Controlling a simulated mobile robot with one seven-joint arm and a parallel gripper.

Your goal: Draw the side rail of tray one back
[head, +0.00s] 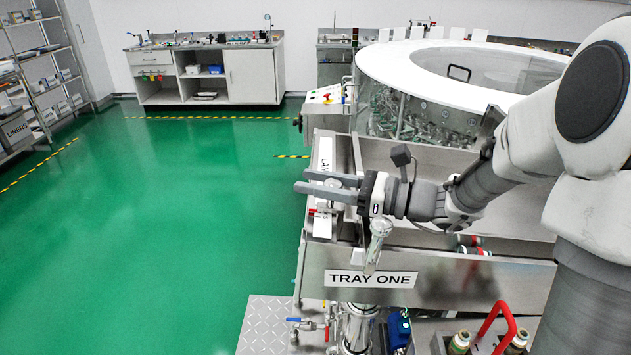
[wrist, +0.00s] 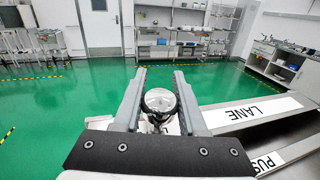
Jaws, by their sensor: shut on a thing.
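My gripper (head: 318,184) reaches left over the left end of the steel tray. In the wrist view my gripper (wrist: 160,82) has a finger on each side of a round shiny metal knob (wrist: 160,100), shut on it. The knob (head: 333,184) also shows between the fingers in the head view. Tray one's front panel (head: 450,284) carries the sign TRAY ONE. A steel rail labelled LANE (wrist: 215,116) runs to the right of the gripper in the wrist view. What joins the knob to the side rail is hidden under my gripper.
The round washer with a white rim (head: 385,62) stands behind the tray. A control box (head: 326,97) with a red button is at its left. Below the tray are a blue valve (head: 399,328) and a red handle (head: 494,318). The green floor (head: 150,220) at left is clear.

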